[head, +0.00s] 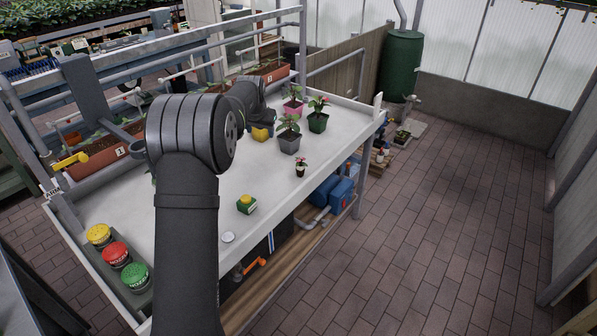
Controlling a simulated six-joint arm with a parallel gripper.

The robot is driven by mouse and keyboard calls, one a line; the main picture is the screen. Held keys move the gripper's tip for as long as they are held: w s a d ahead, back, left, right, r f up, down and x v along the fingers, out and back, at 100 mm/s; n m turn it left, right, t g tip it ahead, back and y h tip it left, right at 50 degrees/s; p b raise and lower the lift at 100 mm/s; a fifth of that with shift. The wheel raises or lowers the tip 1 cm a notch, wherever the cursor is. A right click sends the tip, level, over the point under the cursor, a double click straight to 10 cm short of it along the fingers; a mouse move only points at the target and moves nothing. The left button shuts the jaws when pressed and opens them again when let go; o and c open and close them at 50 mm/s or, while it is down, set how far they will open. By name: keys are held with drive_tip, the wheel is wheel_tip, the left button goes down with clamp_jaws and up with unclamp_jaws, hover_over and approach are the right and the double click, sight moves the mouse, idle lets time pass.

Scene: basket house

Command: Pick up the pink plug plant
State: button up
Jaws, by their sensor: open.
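A small plug plant (301,170) with reddish-pink leaves or flowers and a dark root plug stands upright near the right edge of the white bench. A plant in a pink pot (293,108) stands farther back on the bench. My gripper (268,117) is at the far end of my arm, above the back part of the bench and left of the pink pot. It is small and partly hidden by my wrist. It is open and apart from the small plug plant.
A grey pot (289,144), a green pot (317,123) and a yellow pot (262,133) with plants stand close together. Rails and planter boxes line the left side.

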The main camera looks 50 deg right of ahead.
drive_tip(key=m, duration=0.2)
approach(302, 163)
drive_tip(key=shift+g+h, duration=0.3)
drive_tip(key=shift+h, duration=0.1)
drive_tip(key=shift+w+x, duration=0.15)
drive_tip(key=shift+x, duration=2.2)
drive_tip(key=shift+w+x, duration=0.15)
drive_tip(key=shift+x, duration=2.25)
drive_tip(key=shift+a, duration=0.2)
drive_tip(key=c, duration=1.2)
